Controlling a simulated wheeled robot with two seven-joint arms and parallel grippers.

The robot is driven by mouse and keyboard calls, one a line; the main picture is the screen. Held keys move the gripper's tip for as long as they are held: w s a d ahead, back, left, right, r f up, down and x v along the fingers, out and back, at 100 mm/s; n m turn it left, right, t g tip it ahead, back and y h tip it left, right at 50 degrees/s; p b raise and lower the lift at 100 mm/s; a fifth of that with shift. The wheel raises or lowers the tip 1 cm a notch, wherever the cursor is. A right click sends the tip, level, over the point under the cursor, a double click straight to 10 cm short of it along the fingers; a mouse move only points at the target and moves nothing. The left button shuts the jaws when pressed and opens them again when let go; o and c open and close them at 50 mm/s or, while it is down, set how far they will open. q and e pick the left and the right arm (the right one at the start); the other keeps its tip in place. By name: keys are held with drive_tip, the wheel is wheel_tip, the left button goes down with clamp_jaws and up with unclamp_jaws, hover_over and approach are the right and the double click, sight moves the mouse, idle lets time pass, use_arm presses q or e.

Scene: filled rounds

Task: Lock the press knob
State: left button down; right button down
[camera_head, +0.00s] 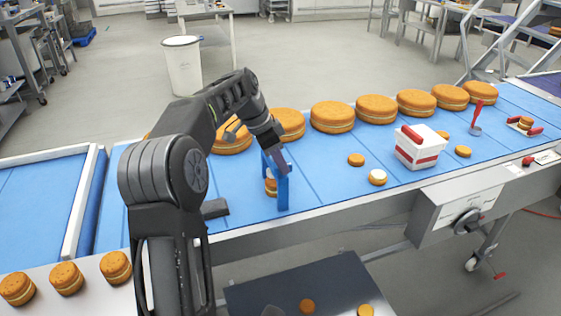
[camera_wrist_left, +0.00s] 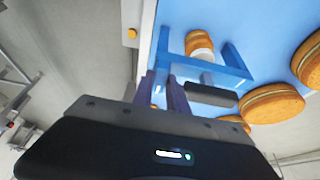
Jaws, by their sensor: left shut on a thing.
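The press (camera_head: 282,191) is a small blue frame standing upright on the blue conveyor belt. A small filled round (camera_head: 270,187) sits inside the frame; it also shows in the wrist view (camera_wrist_left: 199,42). My left gripper (camera_head: 279,160) reaches down to the top of the press from the left. Its purple-grey fingers (camera_wrist_left: 170,92) are shut at the frame's top bar in the wrist view. They appear to be on the press knob, but the knob itself is hidden by the fingers, so I cannot tell its angle. My right gripper is not in view.
Large filled rounds (camera_head: 332,116) line the belt's far side. Small rounds (camera_head: 356,160), a white-and-red box (camera_head: 419,147) and a red-handled tool (camera_head: 476,118) are to the right. A black dial (camera_head: 467,222) is on the conveyor's front. A dark bar (camera_wrist_left: 211,95) lies close beside the fingers.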

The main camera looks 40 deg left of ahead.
use_arm(q)
drive_tip(key=c, duration=1.3)
unclamp_jaws()
drive_tip(key=v, duration=0.7)
drive_tip(key=shift+r+p, duration=0.35)
drive_tip(key=shift+r, duration=0.05)
drive_tip(key=shift+s+f, duration=0.1)
drive_tip(key=shift+s, duration=0.05)
